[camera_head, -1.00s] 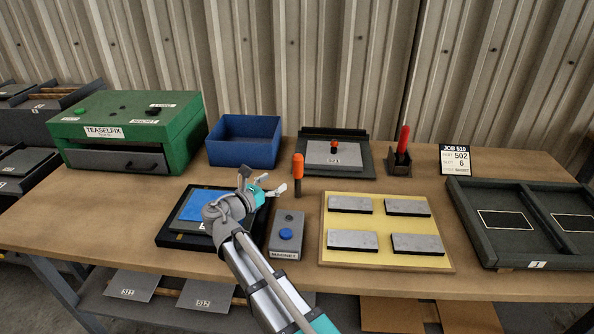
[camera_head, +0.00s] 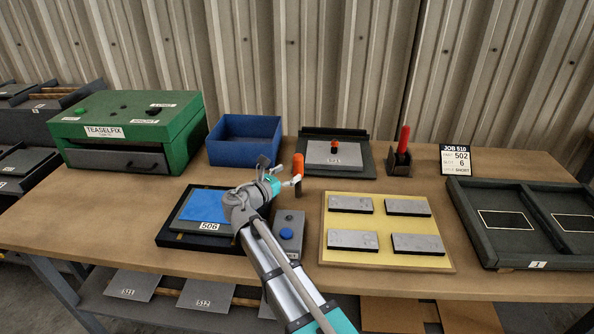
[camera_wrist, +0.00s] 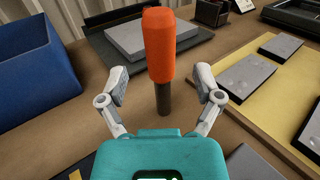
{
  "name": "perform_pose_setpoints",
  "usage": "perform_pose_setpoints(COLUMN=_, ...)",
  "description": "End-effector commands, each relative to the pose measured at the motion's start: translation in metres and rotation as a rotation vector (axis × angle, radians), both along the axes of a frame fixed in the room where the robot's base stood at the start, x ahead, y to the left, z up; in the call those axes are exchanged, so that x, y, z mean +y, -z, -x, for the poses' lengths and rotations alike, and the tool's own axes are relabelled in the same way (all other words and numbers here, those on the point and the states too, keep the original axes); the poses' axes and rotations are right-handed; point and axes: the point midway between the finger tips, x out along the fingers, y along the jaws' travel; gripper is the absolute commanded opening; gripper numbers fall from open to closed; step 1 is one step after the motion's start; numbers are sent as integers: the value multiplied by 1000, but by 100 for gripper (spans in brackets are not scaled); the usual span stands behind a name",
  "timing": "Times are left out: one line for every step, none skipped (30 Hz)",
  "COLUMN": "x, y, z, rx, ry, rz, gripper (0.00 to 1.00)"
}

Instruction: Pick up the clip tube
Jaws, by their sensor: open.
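An upright tube with an orange upper part and a dark lower end (camera_head: 298,164) stands on the bench behind the magnet box; I take it for the clip tube. In the wrist view the tube (camera_wrist: 160,45) rises in the middle, between the lines of my two fingers. My gripper (camera_head: 280,171) is open and empty, just left of and in front of the tube in the head view. Neither finger visibly touches it. The fingers partly overlap the tube's lower end in the head view.
A blue bin (camera_head: 243,142) is behind left and a grey plate on a dark base (camera_head: 337,153) behind right. The yellow board with grey blocks (camera_head: 380,205) is at right. Plate 506 (camera_head: 207,208) and the magnet box (camera_head: 291,222) are in front. A red-handled tool (camera_head: 403,140) stands farther right.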

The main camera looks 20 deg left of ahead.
Motion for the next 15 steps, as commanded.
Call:
perform_pose_setpoints(x=-2, y=1, z=-5, rx=0, ry=1, rz=0, gripper=83)
perform_pose_setpoints(x=-3, y=1, z=-9, rx=0, ry=1, rz=0, gripper=83)
perform_pose_setpoints(x=-5, y=1, z=-13, rx=0, ry=2, rz=0, gripper=83)
perform_pose_setpoints(x=-7, y=1, z=-17, rx=0, ry=2, rz=0, gripper=83)
perform_pose_setpoints(x=-8, y=2, z=-20, rx=0, ry=2, rz=0, gripper=83)
perform_pose_setpoints(x=-10, y=2, z=-24, rx=0, ry=2, rz=0, gripper=83)
perform_pose_setpoints(x=-11, y=1, z=-27, rx=0, ry=1, rz=0, gripper=83)
perform_pose_setpoints(x=-12, y=1, z=-30, rx=0, ry=1, rz=0, gripper=83)
perform_pose_setpoints(x=-14, y=1, z=-33, rx=0, ry=1, rz=0, gripper=83)
perform_pose_setpoints(x=-15, y=1, z=-35, rx=0, ry=2, rz=0, gripper=83)
perform_pose_setpoints(x=-16, y=1, z=-37, rx=0, ry=2, rz=0, gripper=83)
perform_pose_setpoints(x=-17, y=1, z=-38, rx=0, ry=1, rz=0, gripper=83)
perform_pose_setpoints(x=-17, y=1, z=-39, rx=0, ry=1, rz=0, gripper=83)
perform_pose_setpoints(x=-17, y=1, z=-40, rx=0, ry=1, rz=0, gripper=83)
perform_pose_setpoints(x=-17, y=1, z=-40, rx=0, ry=1, rz=0, gripper=83)
